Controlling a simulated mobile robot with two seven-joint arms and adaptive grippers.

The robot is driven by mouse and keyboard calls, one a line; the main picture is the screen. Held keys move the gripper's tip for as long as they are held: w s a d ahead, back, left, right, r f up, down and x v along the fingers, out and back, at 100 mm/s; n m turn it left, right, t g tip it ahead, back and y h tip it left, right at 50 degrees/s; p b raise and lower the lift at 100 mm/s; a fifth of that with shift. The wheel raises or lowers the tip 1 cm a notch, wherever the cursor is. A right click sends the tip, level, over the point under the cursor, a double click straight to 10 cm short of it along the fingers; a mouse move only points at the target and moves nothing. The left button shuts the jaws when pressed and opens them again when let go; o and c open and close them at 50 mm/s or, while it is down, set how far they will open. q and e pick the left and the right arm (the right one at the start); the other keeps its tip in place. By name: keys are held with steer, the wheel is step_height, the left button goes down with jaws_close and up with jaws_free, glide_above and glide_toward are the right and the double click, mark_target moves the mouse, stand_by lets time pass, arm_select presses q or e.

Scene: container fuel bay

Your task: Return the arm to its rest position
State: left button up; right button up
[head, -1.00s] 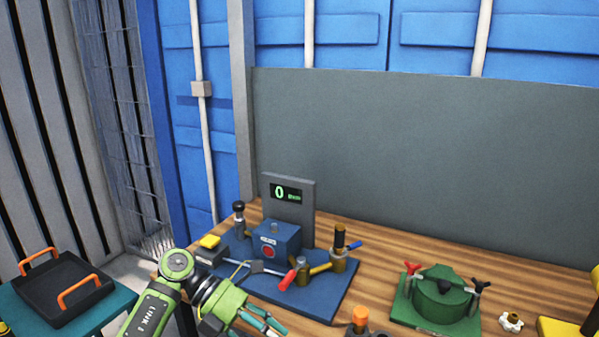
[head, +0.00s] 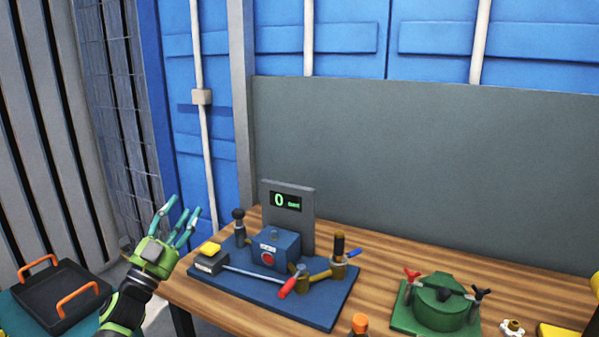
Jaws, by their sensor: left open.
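My left gripper (head: 178,222) is green with teal fingers. It is raised at the left of the head view, fingers pointing up and spread apart, with nothing between them. It is beside the wooden workbench (head: 390,262), left of the blue-based fixture, and appears apart from it. My left arm (head: 128,300) comes in from the lower left. My right gripper is not in view.
The bench holds a blue pump fixture (head: 275,247) with a display reading 0 (head: 287,201), a red-tipped lever (head: 287,288), and a green round fixture (head: 440,302). A black tray (head: 62,297) with orange handles stands on a teal surface at left.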

arm_select(q)
steer(key=w+a+f+n+g+y, duration=0.3)
steer(key=w+a+f+n+y, duration=0.2)
steer(key=a+f+n+y, duration=0.55)
steer(key=s+d+f+n+g+b, duration=0.1)
steer(key=s+d+f+g, duration=0.3)
steer(key=f, duration=0.9)
steer(key=s+f+n+g+b, duration=0.15)
steer(key=s+f, duration=0.45)
steer(key=f, duration=0.8)
steer(key=s+d+f+n+g+b, duration=0.15)
steer(key=s+f, duration=0.35)
steer(key=f, duration=0.8)
steer(key=s+d+f+g+b, duration=0.35)
steer(key=s+f+g, duration=0.25)
steer(key=s+f, duration=1.55)
steer(key=s+d+f+g, duration=0.1)
steer(key=s+f, duration=0.2)
steer(key=s, duration=0.6)
steer(key=s+d+f+g+b, duration=0.1)
steer(key=s+d+f+g, duration=0.1)
steer(key=s, duration=0.8)
steer(key=s+d+f+g, duration=0.1)
steer(key=s+f, duration=0.3)
steer(key=s, duration=0.5)
steer(key=shift+s+d+f+g+h+b, duration=0.25)
steer(key=shift+f+g+h, duration=0.2)
steer(key=shift+g, duration=0.25)
